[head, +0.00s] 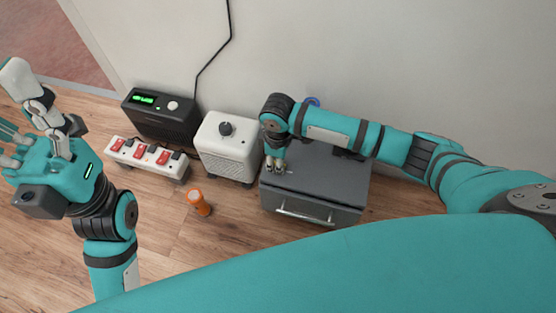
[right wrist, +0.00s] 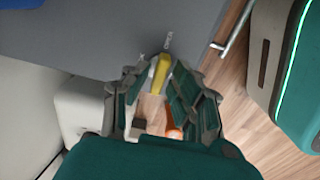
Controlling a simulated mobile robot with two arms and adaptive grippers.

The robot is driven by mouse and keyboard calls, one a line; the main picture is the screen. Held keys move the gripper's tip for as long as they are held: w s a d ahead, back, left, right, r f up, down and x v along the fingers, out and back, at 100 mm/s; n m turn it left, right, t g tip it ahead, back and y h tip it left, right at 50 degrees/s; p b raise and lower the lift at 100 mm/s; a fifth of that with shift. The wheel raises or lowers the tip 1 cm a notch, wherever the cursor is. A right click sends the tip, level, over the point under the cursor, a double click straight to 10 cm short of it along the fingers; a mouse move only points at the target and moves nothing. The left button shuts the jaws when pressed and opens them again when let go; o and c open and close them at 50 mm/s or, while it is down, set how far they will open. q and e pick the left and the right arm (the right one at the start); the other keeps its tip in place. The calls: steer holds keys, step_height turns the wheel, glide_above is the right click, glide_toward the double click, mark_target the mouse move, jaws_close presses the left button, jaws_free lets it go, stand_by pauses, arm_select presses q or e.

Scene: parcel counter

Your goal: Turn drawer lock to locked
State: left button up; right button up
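The grey drawer unit (head: 330,183) stands on the wooden surface against the wall, its metal handle (head: 303,216) facing front. My right gripper (head: 275,167) points down over the left part of its top. In the right wrist view, a yellow lock lever (right wrist: 160,73) lies between the fingertips of my right gripper (right wrist: 156,78); the fingers stand apart, and whether they touch it I cannot tell. The lever points toward the printed word OPEN (right wrist: 168,40); a second label beside it is partly hidden. My left gripper (head: 30,140) is raised at the left, fingers spread and empty.
Left of the drawer unit stand a white box with a dark knob (head: 215,155), a white strip with red switches (head: 148,158) and a black box with a green display (head: 160,118). An orange flashlight (head: 198,203) stands in front.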

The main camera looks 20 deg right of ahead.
jaws_close()
